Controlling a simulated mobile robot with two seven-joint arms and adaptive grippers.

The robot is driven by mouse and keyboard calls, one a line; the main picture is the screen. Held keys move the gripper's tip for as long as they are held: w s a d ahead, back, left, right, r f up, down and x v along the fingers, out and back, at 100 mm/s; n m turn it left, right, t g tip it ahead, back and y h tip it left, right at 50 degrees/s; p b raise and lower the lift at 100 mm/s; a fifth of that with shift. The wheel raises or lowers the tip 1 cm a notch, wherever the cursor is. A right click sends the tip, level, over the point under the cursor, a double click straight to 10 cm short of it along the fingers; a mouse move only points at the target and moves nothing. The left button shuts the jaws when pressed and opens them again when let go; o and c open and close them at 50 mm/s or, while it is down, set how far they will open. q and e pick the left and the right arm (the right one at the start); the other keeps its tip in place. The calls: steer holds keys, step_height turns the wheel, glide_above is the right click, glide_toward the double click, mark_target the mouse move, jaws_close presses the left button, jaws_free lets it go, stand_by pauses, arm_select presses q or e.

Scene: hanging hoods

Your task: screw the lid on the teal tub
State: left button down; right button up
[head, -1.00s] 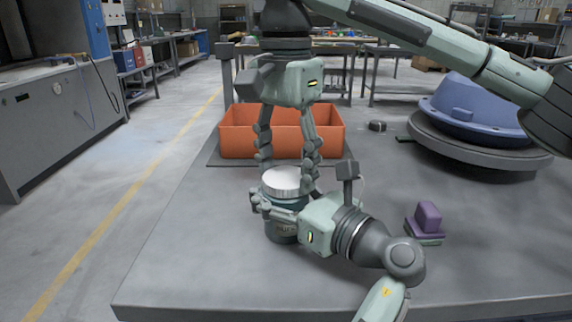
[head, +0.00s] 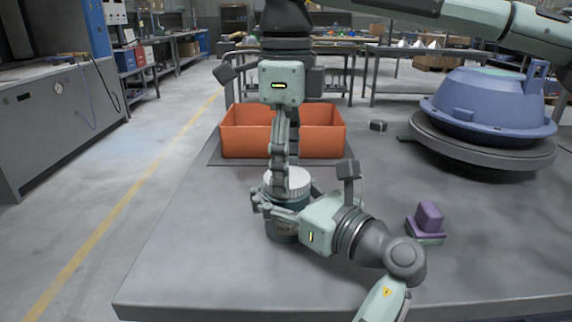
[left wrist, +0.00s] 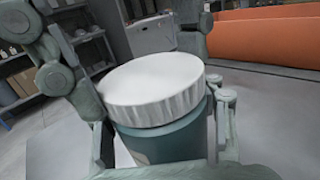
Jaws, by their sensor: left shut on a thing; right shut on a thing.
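The teal tub (head: 284,236) stands upright near the middle of the grey table. It shows closer in the left wrist view (left wrist: 170,138). The white ribbed lid (left wrist: 152,88) sits level on its top; it also shows in the head view (head: 290,182). I cannot tell how tightly it sits. My left gripper (head: 283,207), reaching in from the lower right, is shut around the tub's side below the lid. My right gripper (head: 283,180) points straight down and is shut on the lid. Its near finger hides part of the lid in the head view.
An orange bin (head: 243,148) stands behind the tub. A blue hood (head: 490,110) rests on a round grey stand (head: 480,158) at the right. A purple block (head: 429,217) and a small dark disc (head: 378,126) lie on the table. The front left of the table is clear.

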steer(key=o, duration=0.8)
steer(key=shift+o, duration=0.2)
steer(key=shift+r, duration=0.15)
steer(key=shift+r, duration=2.1)
steer(key=shift+c, duration=0.5)
